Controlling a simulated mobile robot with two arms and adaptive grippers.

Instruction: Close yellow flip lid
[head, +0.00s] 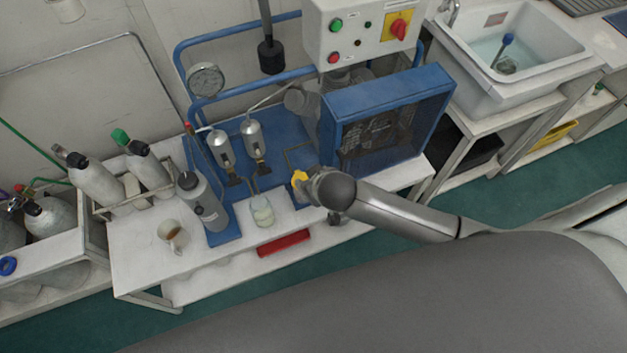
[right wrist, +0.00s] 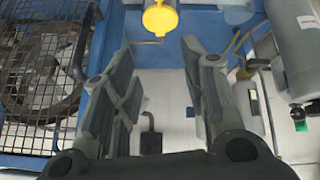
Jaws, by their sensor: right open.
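The yellow flip lid (head: 299,178) shows as a small yellow piece at the front of the blue compressor base in the head view. I cannot tell how far the lid is tilted. My right gripper (head: 309,184) is right beside the yellow piece in the head view, partly hidden by its own wrist. In the right wrist view the gripper (right wrist: 158,60) has its fingers spread, with nothing between them. My left gripper is out of view.
The caged blue compressor (head: 388,118) stands close on the right of the gripper. A glass jar (head: 263,211), a grey cylinder (head: 204,203) and a mug (head: 172,235) stand to its left. A sink (head: 512,45) is at upper right.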

